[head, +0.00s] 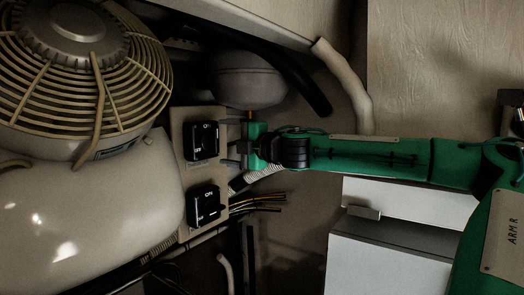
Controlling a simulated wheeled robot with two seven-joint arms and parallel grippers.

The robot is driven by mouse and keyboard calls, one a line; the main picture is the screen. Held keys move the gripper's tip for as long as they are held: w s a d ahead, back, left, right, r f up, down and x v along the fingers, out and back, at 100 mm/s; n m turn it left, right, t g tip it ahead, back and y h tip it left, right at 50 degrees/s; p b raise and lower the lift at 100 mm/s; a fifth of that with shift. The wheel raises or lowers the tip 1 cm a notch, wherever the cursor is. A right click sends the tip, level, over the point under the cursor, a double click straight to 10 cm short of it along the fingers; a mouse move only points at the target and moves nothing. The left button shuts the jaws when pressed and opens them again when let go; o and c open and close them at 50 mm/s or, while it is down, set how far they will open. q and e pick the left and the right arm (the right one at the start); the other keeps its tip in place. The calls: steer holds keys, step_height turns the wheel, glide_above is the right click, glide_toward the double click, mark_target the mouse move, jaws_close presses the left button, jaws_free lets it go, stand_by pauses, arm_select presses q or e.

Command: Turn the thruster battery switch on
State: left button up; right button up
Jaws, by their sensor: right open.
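Two black rocker switches sit on a tan panel (188,168) left of centre in the head view. The upper switch (203,141) and the lower switch (204,206) both carry white markings. The lower one shows "ON". The small labels are too blurred to tell which is the thruster battery switch. My right gripper (231,146) comes in from the right on a green arm. It is open and empty, with its fingertips just right of the upper switch. I cannot tell whether they touch it. My left gripper is not in view.
A large caged fan (82,75) and a pale rounded tank (85,215) fill the left. A grey round vessel (250,80) and black hose (308,85) lie above my gripper. Cables (262,201) run below it. A white box (385,262) stands at lower right.

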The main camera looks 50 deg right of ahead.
steer(key=s+d+b, duration=0.1)
steer(key=s+b, duration=0.4)
steer(key=s, duration=0.6)
steer(key=shift+s, duration=0.2)
steer(key=shift+f, duration=0.1)
